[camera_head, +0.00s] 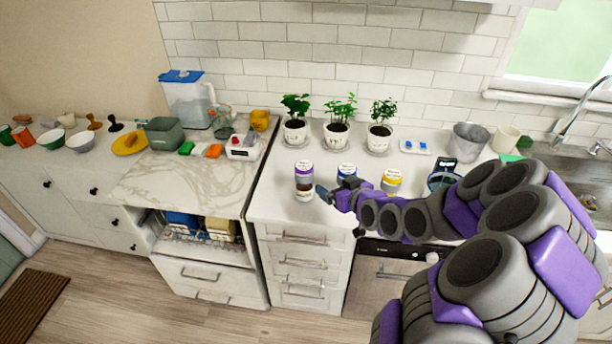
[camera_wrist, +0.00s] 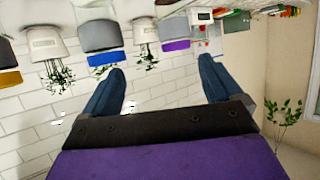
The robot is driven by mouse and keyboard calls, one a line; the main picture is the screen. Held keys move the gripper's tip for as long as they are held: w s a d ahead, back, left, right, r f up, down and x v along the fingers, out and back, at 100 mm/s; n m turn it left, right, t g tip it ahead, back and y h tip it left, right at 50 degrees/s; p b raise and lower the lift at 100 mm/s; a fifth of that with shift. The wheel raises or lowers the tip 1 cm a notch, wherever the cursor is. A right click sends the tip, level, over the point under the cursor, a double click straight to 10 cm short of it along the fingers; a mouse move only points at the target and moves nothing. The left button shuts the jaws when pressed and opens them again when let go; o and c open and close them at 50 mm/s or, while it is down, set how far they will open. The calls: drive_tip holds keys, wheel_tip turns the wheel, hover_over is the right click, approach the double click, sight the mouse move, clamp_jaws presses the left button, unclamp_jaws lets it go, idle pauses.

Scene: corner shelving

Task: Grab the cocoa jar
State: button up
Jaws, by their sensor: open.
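Three jars stand in a row on the white counter. The left one, with a purple lid and dark brown contents (camera_head: 304,182), looks like the cocoa jar, though its label is too small to read. Its purple lid (camera_wrist: 176,45) also shows in the upside-down wrist view, between the fingers and beyond their tips. The middle jar has a blue lid (camera_head: 346,170), the right one a yellow lid (camera_head: 392,176). My gripper (camera_head: 327,192) is open and empty, just right of the purple-lidded jar, its fingers (camera_wrist: 161,68) apart. I cannot tell whether it touches a jar.
Three potted plants (camera_head: 337,132) stand behind the jars against the tiled wall. A small white tray with blue items (camera_head: 415,147) and a grey bucket (camera_head: 468,140) stand at the right. The counter left of the purple-lidded jar is clear.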

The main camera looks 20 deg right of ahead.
sight(310, 175)
drive_tip(key=x, duration=0.3)
drive_tip(key=a+p+x, duration=0.1)
drive_tip(key=x, duration=0.3)
drive_tip(key=p+x, duration=0.1)
drive_tip(key=x, duration=0.2)
drive_tip(key=shift+w+a+f, duration=0.1)
drive_tip(key=shift+w+a, duration=0.1)
drive_tip(key=shift+w, duration=0.1)
drive_tip(key=shift+w+a, duration=0.25)
drive_tip(key=shift+a, duration=0.3)
drive_tip(key=x, duration=0.4)
drive_tip(key=shift+w+a+f+b, duration=0.1)
drive_tip(key=shift+w+f+b, duration=0.2)
drive_tip(key=shift+b, duration=0.1)
drive_tip(key=shift+w, duration=0.15)
drive_tip(key=shift+a, duration=0.25)
drive_tip(key=c, duration=0.3)
drive_tip(key=shift+d, duration=0.25)
drive_tip(key=c, duration=0.8)
drive_tip(key=shift+c, duration=0.7)
